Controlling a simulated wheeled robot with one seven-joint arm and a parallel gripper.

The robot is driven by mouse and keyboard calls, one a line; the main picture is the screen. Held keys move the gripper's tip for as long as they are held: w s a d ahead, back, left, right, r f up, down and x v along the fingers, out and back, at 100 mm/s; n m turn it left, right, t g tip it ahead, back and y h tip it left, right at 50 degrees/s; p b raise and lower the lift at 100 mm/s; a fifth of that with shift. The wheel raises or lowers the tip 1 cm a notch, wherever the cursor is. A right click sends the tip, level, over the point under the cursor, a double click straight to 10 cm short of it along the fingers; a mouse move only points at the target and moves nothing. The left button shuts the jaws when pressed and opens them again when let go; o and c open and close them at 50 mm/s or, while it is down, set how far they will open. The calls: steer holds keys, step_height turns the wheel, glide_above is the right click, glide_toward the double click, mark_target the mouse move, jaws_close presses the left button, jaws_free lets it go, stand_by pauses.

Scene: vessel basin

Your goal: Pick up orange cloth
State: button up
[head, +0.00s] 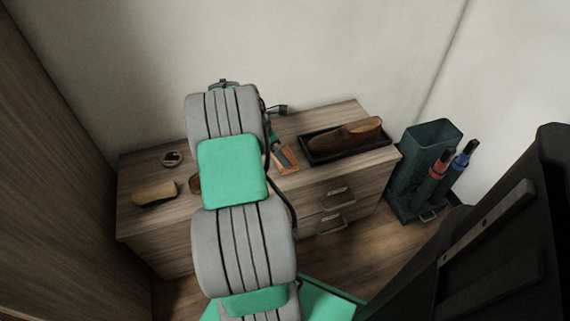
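A small orange piece, which looks like the orange cloth (289,166), lies on top of the wooden dresser, just right of my arm. Its left part is hidden, and a greyish shape covers part of it. My own grey and green arm reaches over the dresser and blocks the middle of the view. Dark and green parts at my arm's far end, by my gripper (273,138), show close to the cloth's upper left. The fingertips cannot be made out, nor whether they touch the cloth.
On the dresser (345,179), a black tray (312,158) holds a brown shoe (345,136) at right. A tan curved object (154,194) and a small round item (172,159) lie at left. A dark green bin (406,180) with umbrella-like handles stands right of the dresser.

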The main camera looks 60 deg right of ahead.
steer(key=b+x, duration=0.1)
steer(key=x, duration=0.3)
steer(key=shift+d+f+b, duration=0.15)
steer(key=shift+f+b, duration=0.05)
steer(key=shift+b, duration=0.2)
steer(key=shift+r, duration=0.1)
steer(key=shift+c, duration=0.4)
steer(key=c, duration=1)
step_height(320, 180, up, 18)
steer(key=p, duration=0.6)
steer(key=shift+p, duration=0.4)
